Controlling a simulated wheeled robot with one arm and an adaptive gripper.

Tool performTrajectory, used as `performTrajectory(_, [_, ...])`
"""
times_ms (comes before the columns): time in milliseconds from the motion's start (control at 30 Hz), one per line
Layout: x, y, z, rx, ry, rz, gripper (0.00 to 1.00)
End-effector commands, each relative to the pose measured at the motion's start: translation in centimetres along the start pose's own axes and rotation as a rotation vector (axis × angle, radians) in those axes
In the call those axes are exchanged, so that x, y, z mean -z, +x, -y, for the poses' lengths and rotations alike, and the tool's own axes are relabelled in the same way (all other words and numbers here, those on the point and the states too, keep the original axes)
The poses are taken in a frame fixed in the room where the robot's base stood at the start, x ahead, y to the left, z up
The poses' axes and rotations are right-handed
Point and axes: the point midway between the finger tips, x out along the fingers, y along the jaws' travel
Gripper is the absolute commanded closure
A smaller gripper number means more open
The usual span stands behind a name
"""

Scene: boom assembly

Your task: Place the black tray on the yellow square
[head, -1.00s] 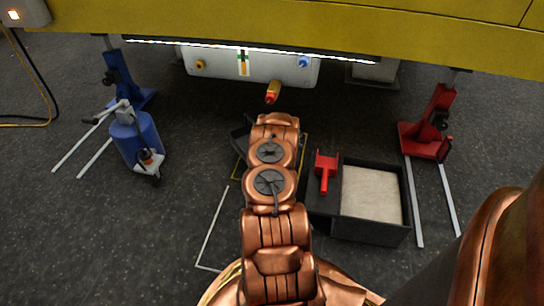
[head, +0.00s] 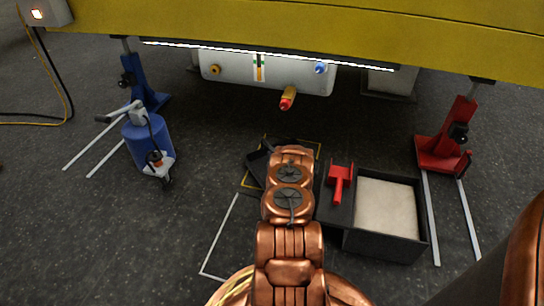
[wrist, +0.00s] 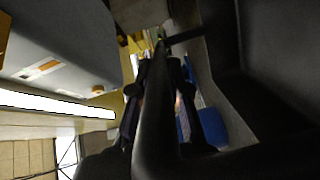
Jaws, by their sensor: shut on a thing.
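The black tray (head: 256,168) shows in the head view just left of my arm's far end, over the yellow square; my arm hides most of it. The yellow square (head: 319,151) is a thin outline on the dark floor, its far edge and parts of its sides visible. In the wrist view, the black tray (wrist: 265,100) fills the right side close up. My gripper (wrist: 160,62) is shut on the tray's dark rim, which runs between its fingers. The tray's height above the floor cannot be told.
A black bin with a pale filling (head: 386,207) and a red tool (head: 340,182) stand right of my arm. A blue canister (head: 147,145) on a trolley is at left. A red jack (head: 449,135) and blue jack (head: 146,88) flank the yellow boom (head: 300,30) overhead.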

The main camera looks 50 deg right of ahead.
Motion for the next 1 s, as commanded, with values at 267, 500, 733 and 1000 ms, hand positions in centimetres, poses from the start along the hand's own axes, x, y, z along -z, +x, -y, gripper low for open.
performTrajectory(267, [-0.05, 0.11, 0.00, -0.004, -0.001, -0.001, 1.00])
performTrajectory(500, [-0.06, 0.10, 0.09, -0.004, -0.001, 0.000, 0.63])
performTrajectory(733, [-0.07, 0.10, 0.11, -0.003, -0.001, 0.000, 0.59])
performTrajectory(1000, [-0.03, -0.63, -0.05, -0.002, -0.002, 0.000, 0.59])
